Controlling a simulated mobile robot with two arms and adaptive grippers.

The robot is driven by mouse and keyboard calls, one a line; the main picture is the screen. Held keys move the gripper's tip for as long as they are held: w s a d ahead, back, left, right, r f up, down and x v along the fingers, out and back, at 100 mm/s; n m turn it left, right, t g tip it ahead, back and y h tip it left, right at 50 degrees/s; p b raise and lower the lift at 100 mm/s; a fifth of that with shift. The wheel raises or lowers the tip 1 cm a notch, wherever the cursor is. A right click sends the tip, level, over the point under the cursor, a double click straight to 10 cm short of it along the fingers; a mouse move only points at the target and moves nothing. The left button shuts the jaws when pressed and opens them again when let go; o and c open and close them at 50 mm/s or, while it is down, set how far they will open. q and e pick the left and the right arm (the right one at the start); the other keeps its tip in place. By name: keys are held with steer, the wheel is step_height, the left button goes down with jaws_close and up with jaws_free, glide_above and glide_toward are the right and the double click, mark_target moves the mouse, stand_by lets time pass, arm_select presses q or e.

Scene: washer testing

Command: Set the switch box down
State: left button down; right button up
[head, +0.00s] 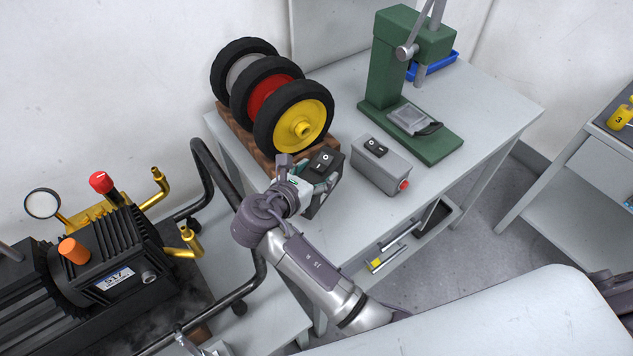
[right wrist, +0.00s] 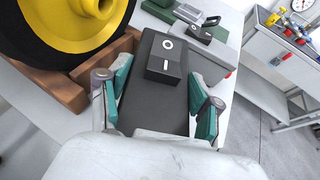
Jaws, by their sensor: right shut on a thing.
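A dark switch box (head: 322,168) with a black rocker switch on top is held by my right gripper (head: 312,185) near the front left edge of the table. In the right wrist view the box (right wrist: 152,105) lies between the two teal finger pads of the right gripper (right wrist: 160,93), which is shut on it. Its far end is clear of the fingers. I cannot tell whether its underside touches the table (head: 455,185). A second, lighter grey switch box (head: 381,167) with a red button stands to its right. My left gripper is not in view.
Wheels on a wooden rack (head: 240,124) stand close behind and left of the held box. A green press (head: 390,75) stands at the back right. A black pump (head: 100,260) and a bent black rail (head: 215,170) are at left. The table's right part is bare.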

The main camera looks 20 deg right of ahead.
steer(key=shift+f, duration=1.7)
steer(key=shift+s+f, duration=0.1)
steer(key=o, duration=1.4)
